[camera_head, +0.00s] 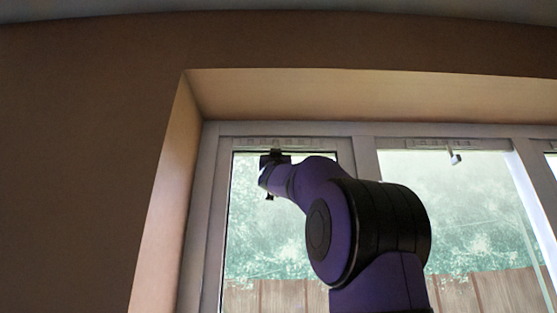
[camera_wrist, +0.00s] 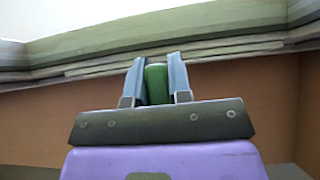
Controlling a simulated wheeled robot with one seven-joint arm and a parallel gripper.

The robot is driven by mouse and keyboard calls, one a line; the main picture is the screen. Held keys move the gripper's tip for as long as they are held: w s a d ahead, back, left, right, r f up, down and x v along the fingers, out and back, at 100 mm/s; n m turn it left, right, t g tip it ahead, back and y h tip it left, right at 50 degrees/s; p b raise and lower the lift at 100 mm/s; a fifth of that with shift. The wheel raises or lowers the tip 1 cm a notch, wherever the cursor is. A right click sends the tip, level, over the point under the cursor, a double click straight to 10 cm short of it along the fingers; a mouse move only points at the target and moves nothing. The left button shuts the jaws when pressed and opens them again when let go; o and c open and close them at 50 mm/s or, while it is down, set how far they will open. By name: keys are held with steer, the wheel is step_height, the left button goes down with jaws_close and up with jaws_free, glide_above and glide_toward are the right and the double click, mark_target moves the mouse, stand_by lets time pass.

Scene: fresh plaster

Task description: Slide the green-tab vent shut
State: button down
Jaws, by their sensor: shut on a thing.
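The green tab (camera_wrist: 156,84) shows in the wrist view between the two fingers of my gripper (camera_wrist: 158,82), which is shut on it. In the head view my gripper (camera_head: 272,156) is up at the top of the left window pane, at the vent strip (camera_head: 255,142) along the frame. My arm and gripper hide the tab there. How far the vent's slots are open cannot be told from these views.
A second vent strip (camera_head: 440,143) runs above the middle pane, with a small pale tab (camera_head: 455,158) hanging below it. The window recess has a side wall (camera_head: 165,200) on the left and a ceiling (camera_head: 350,92) close above the frame.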

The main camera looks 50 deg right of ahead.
steer(key=shift+w, duration=0.1)
steer(key=c, duration=1)
jaws_free()
steer(key=shift+w+a, duration=0.15)
steer(key=shift+c, duration=0.2)
steer(key=v, duration=1.1)
